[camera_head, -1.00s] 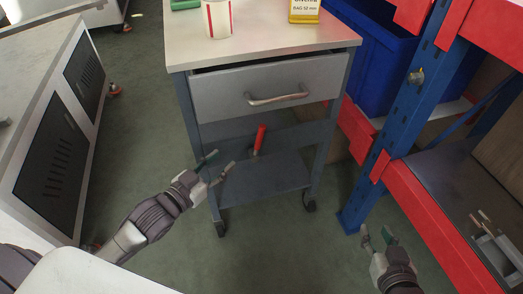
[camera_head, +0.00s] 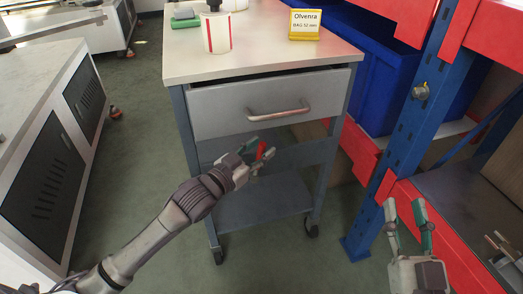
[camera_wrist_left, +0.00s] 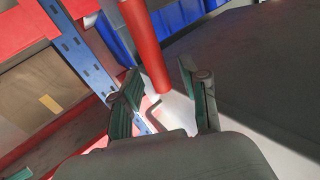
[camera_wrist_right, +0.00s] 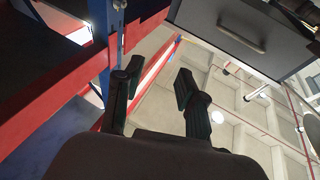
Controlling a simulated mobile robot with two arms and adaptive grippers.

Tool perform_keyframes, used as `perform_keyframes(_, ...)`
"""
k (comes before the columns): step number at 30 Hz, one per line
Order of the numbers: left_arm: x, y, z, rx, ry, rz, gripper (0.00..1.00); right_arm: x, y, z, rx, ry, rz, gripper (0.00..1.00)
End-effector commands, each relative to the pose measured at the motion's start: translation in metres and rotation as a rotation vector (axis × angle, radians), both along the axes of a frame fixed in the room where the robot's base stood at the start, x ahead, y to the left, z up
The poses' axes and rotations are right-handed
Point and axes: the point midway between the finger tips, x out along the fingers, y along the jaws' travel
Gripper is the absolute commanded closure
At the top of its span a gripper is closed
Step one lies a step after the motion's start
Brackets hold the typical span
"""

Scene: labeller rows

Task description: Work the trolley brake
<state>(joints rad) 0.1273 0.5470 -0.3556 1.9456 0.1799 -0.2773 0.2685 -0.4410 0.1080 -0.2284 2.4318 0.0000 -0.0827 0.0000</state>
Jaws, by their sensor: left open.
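The trolley (camera_head: 180,75) has a pale top, a grey drawer with a bar handle, and a lower shelf (camera_head: 262,207). A red lever (camera_head: 266,152) shows below the drawer. In the left wrist view the lever (camera_wrist_left: 146,45) is a red rod running down between my left fingers. My left gripper (camera_head: 252,157) is open in front of the trolley, its fingertips by the lever; I cannot tell whether they touch it. My left gripper also shows in its wrist view (camera_wrist_left: 158,85). My right gripper (camera_head: 407,207) is open and empty, beside the blue rack post, right of the trolley.
A white cup with red stripes (camera_head: 216,32) and a yellow-edged sign (camera_head: 304,25) stand on the trolley top. A blue post (camera_head: 397,135) and red rack beams (camera_head: 440,240) are close on the right, with a blue bin (camera_head: 375,85) behind. A grey cabinet (camera_head: 50,160) stands left.

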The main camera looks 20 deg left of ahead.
Motion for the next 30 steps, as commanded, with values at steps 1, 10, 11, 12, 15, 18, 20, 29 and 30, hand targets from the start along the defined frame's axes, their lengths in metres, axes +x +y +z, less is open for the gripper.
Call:
perform_keyframes(1,0.0039,-0.002,0.0,0.001,-0.001,-0.001,0.55,-0.001,0.0004,0.0027,0.006,-0.021,0.001,0.6)
perform_keyframes(10,0.0086,-0.0039,0.0003,0.001,0.001,0.0,0.55,-0.0031,0.0007,0.0094,0.015,-0.056,0.003,0.6)
perform_keyframes(11,0.0086,-0.0039,0.0003,0.001,0.001,0.0,0.55,-0.0031,0.0006,0.0094,0.015,-0.056,0.003,0.6)
perform_keyframes(12,0.0085,-0.0038,0.0003,0.001,0.001,0.0,0.55,-0.0031,0.0006,0.0093,0.015,-0.055,0.003,0.6)
perform_keyframes(15,0.0084,-0.0038,0.0003,0.001,0.0,0.0,0.72,-0.003,0.0006,0.0092,0.015,-0.055,0.003,0.6)
perform_keyframes(18,0.0083,-0.0037,0.0003,0.001,0.0,0.0,0.89,-0.003,0.0007,0.0091,0.015,-0.054,0.003,0.6)
perform_keyframes(20,0.0083,-0.0038,0.0003,0.001,0.0,-0.001,0.99,-0.003,0.0007,0.009,0.015,-0.054,0.003,0.6)
perform_keyframes(29,0.0081,-0.004,0.0001,0.001,0.0,-0.001,1.0,-0.0028,0.0006,0.0088,0.015,-0.053,0.003,0.6)
perform_keyframes(30,0.0081,-0.004,0.0001,0.001,0.0,-0.001,1.0,-0.0027,0.0006,0.009,0.015,-0.053,0.003,0.6)
